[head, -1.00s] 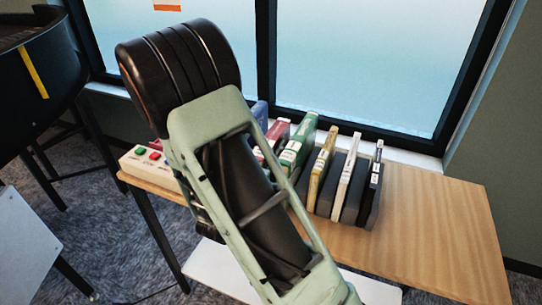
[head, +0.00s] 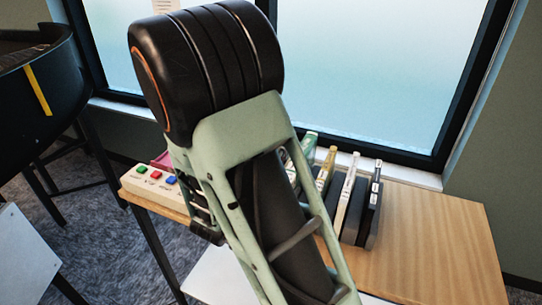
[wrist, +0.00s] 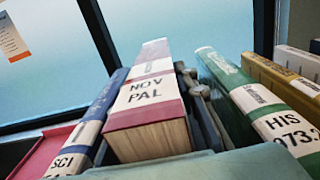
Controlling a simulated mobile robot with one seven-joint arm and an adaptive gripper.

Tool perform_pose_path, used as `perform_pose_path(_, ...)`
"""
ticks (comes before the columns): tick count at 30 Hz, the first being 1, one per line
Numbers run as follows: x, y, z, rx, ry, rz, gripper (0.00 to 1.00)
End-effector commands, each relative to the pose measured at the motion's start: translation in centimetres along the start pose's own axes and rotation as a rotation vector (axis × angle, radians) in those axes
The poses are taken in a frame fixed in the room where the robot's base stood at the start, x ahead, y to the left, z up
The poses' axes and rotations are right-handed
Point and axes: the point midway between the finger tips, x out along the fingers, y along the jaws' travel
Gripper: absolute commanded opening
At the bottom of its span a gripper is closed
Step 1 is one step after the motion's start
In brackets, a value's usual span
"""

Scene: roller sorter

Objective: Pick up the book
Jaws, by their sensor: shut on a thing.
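A red book (wrist: 150,122) with a white label reading NOV PAL stands in the middle of the wrist view, its page edge facing the camera. The dark fingers of my gripper (wrist: 197,105) show along its right side, and the gripper is shut on this book. The other finger is hidden. A blue book (wrist: 92,125) labelled SCI leans at its left, and a green book (wrist: 250,100) labelled HIS stands to the right of the fingers. In the head view my arm hides the gripper and the red book.
Yellow (head: 325,170), white (head: 345,195) and black (head: 372,200) books stand among grey dividers on the wooden table (head: 440,235). The table is clear at right. A button box (head: 160,185) sits at its left end. A window is close behind.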

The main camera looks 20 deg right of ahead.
Motion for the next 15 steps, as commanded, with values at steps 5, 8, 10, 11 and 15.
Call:
perform_pose_path(5, 0.0, 0.0, 3.6, 0.008, -0.005, 0.000, 0.00)
perform_pose_path(8, 0.0, 0.0, 5.5, 0.007, -0.004, 0.000, 0.00)
perform_pose_path(10, 0.0, 0.0, 6.8, 0.007, -0.005, 0.000, 0.00)
perform_pose_path(11, 0.0, 0.0, 7.3, 0.007, -0.004, 0.000, 0.00)
perform_pose_path(15, 0.0, 0.0, 9.3, 0.006, -0.003, 0.000, 0.00)
